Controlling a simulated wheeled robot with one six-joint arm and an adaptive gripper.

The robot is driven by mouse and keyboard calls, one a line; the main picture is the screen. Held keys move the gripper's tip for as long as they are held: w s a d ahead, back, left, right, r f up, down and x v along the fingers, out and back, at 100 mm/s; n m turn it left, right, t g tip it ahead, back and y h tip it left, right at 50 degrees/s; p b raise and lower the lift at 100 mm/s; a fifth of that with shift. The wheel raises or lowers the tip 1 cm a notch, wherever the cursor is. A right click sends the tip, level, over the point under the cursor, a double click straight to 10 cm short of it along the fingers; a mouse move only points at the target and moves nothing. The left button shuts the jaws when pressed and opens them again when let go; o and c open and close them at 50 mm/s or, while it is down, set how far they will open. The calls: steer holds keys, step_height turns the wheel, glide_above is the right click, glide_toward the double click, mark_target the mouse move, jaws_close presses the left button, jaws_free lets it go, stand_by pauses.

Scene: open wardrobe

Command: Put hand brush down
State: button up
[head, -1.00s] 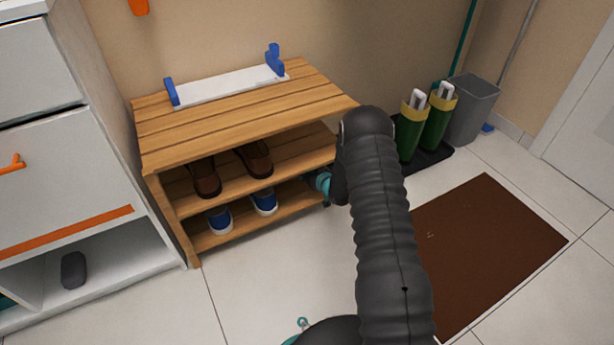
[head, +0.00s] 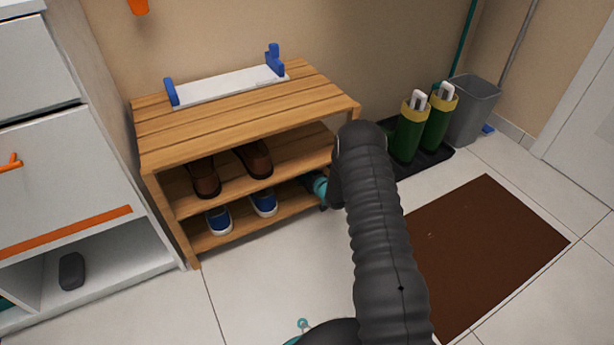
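I cannot make out a hand brush in the head view. My dark ribbed arm rises from the bottom and bends over in front of the right end of a wooden shoe bench (head: 240,125). A small teal and dark piece shows beside the arm at the bench's right end, and it looks like part of my wrist. My gripper's fingers are hidden behind the arm, so whether they hold anything does not show. A white board with blue end pieces (head: 228,86) lies on the bench top.
Brown shoes (head: 206,177) and blue shoes (head: 219,220) fill the bench shelves. A white cabinet (head: 60,180) stands left, with a dark rounded object (head: 72,270) in its low compartment. Green boots (head: 410,130), a grey bin (head: 474,110) and a brown mat (head: 490,260) are right.

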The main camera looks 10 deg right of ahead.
steer(key=shift+o, duration=1)
steer(key=shift+r, duration=0.1)
steer(key=shift+s+r, duration=0.15)
steer(key=shift+s, duration=0.05)
steer(key=p+v, duration=0.1)
steer(key=v, duration=0.9)
steer(key=shift+d+r, duration=0.1)
steer(key=shift+s+d+r+p, duration=0.15)
steer(key=shift+s+r+p, duration=0.15)
steer(key=shift+s, duration=0.4)
steer(key=shift+f, duration=0.1)
